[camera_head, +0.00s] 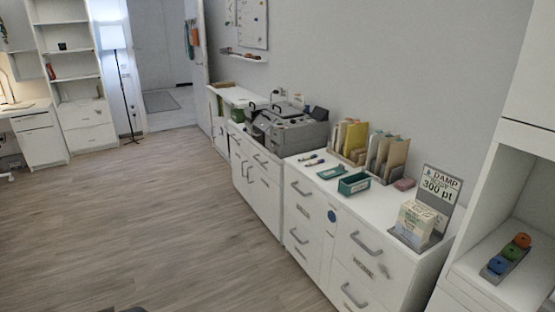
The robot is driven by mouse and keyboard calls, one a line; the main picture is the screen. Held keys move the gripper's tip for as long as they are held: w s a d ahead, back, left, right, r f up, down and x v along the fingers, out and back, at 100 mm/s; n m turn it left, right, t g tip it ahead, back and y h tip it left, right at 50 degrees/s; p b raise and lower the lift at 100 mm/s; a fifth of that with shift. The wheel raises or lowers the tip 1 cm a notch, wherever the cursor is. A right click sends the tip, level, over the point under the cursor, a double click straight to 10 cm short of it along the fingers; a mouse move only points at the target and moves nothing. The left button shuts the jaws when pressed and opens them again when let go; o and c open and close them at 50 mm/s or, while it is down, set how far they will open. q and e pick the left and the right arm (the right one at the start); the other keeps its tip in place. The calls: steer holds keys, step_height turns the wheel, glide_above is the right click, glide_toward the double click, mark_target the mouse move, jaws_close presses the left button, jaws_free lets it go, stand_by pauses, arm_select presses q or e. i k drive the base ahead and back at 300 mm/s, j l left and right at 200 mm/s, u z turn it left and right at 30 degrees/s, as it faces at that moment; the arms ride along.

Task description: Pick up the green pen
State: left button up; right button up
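A few small pen-like items (312,160) lie on the white top of the drawer cabinet, in front of the file holders. They show blue, yellow and dark colours. They are too small here to tell which one is the green pen. A teal open box (354,184) and a flat teal item (332,172) sit just to their right. Neither of my grippers is in view, so I cannot tell their state or what they hold.
A grey printer (292,130) stands left of the pens. File holders (350,141) stand behind them against the wall. The wood floor (150,220) in front is clear.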

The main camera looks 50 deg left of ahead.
mark_target(306, 158)
steer(key=i+j+u, duration=0.95)
steer(key=i+j, duration=0.15)
steer(key=i, duration=0.25)
steer(key=i+j+u, duration=0.1)
steer(key=i, duration=0.35)
steer(key=i+j, duration=0.25)
steer(key=i, duration=0.2)
